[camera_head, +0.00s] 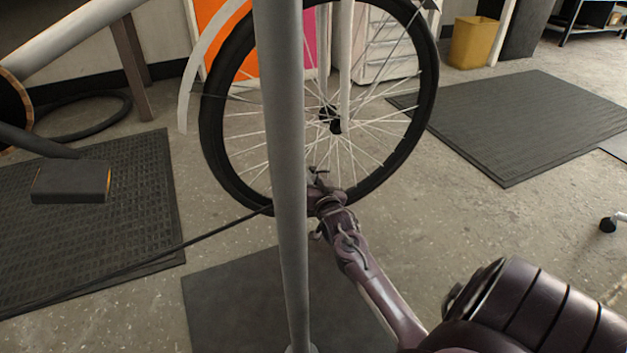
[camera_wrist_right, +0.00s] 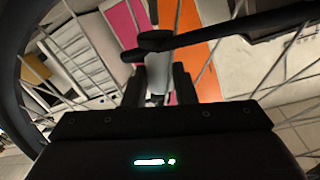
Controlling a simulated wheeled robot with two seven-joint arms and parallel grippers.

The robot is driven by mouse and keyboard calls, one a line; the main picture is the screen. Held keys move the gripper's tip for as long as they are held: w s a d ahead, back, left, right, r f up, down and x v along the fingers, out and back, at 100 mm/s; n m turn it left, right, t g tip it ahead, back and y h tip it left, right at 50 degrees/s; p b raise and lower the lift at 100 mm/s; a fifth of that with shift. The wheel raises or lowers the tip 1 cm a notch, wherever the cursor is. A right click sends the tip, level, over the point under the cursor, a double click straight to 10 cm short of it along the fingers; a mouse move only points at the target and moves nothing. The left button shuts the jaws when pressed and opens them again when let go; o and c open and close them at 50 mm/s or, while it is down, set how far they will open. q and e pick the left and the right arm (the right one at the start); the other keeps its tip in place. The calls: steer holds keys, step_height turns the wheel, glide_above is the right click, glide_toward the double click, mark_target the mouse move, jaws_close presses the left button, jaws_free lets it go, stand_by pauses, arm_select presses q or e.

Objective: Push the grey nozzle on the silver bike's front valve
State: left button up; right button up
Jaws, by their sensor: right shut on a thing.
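The silver bike's front wheel (camera_head: 418,130) stands upright in the head view, with a black tyre and pale spokes. My right gripper (camera_head: 318,186) is at the lower part of this wheel, on its inner side. In the right wrist view my right gripper (camera_wrist_right: 159,88) is shut on a small grey piece, the nozzle (camera_wrist_right: 156,80). A dark round end and dark bar (camera_wrist_right: 215,34) cross just beyond the fingertips. I cannot make out the valve, or whether the nozzle touches it. My left gripper is not in view.
A grey post (camera_head: 283,130) stands in front of the wheel, close left of my right gripper. A thin black hose (camera_head: 150,256) runs from the lower left toward the gripper. Dark mats (camera_head: 530,120) lie on the concrete floor. A yellow bin (camera_head: 474,42) stands at the back.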

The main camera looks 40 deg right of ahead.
steer(key=shift+a+f+p, duration=0.15)
steer(key=shift+f+p, duration=0.15)
steer(key=shift+p, duration=0.15)
stand_by(1.0)
steer(key=shift+a+f, duration=0.1)
steer(key=shift+f, duration=0.3)
stand_by(0.7)
steer(key=o, duration=1)
steer(key=shift+o, duration=0.4)
